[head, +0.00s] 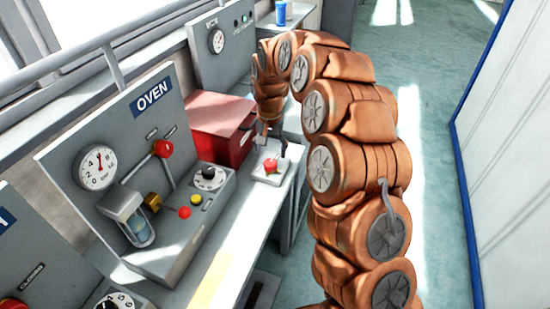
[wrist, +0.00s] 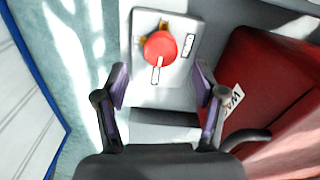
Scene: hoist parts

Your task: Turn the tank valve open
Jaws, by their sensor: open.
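A round red valve knob (head: 271,166) sits on a small pale plate (head: 262,178) on the bench beside the red box. In the wrist view the knob (wrist: 160,47) has a pale pointer bar on it and a brass fitting behind it, with a small unreadable label at its right. I take this knob to be the tank valve. My gripper (head: 270,140) is open just above it. In the wrist view its two fingers (wrist: 161,82) stand apart, with the knob ahead of them and nothing between them.
A red box (head: 222,130) stands close beside the plate. The OVEN panel (head: 155,95) carries a gauge, a red knob, a dial and buttons. A second gauge panel (head: 222,45) and a blue can (head: 281,13) are farther back. Open floor (head: 430,60) lies right of my arm.

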